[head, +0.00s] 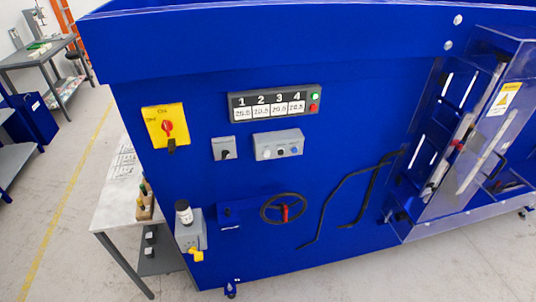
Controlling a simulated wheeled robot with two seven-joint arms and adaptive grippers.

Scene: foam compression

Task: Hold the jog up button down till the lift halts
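A small grey control box (279,145) is fixed to the front of the blue machine (240,190). It carries a row of small round controls, one of them blue, and I cannot read their labels. I cannot tell which control, if any, is the jog up button. The lift is not clearly identifiable; a clear-covered frame (455,140) with rods stands at the machine's right side. Neither of my grippers is in view, and nothing touches the control box.
A numbered display panel (275,101) with green and red lights sits above the box. A yellow switch plate (165,127), a smaller grey switch (224,148), a handwheel (284,208) and black bent bars (345,200) surround it. A workbench (112,205) stands left.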

